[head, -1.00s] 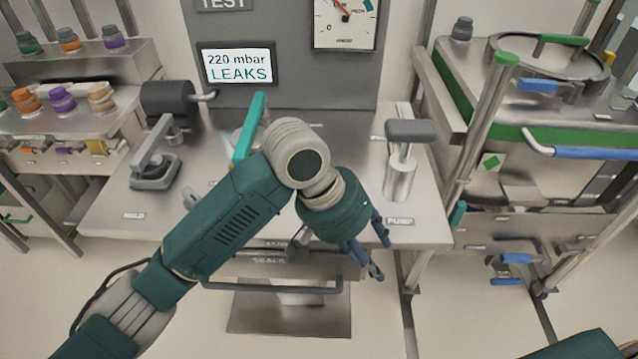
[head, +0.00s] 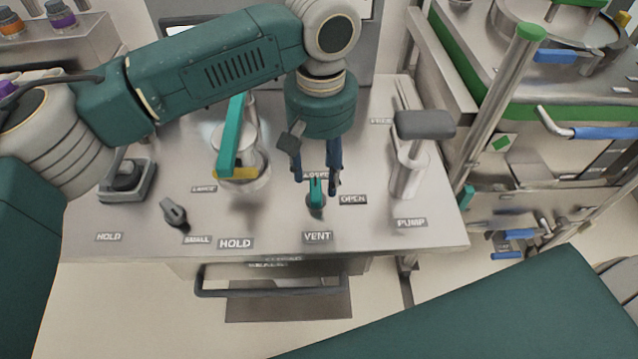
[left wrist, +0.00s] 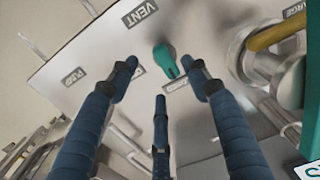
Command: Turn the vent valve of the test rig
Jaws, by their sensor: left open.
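The vent valve (head: 316,195) is a small knob with a teal lever on the steel bench, behind the VENT label. Its lever points away from that label, toward a label partly hidden by my fingers; the OPEN label (head: 353,199) is to its right. My left gripper (head: 317,182) points down over the valve, fingers open and spread on either side of the lever. In the left wrist view the teal lever (left wrist: 166,62) lies between the open fingertips (left wrist: 163,70), with no clear contact. My right gripper is out of view.
A taller teal lever (head: 232,140) stands on a clear cylinder to the left. A small grey knob (head: 174,213) is at front left, and the pump handle (head: 424,125) stands at right. A frame with green edging (head: 500,105) borders the bench.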

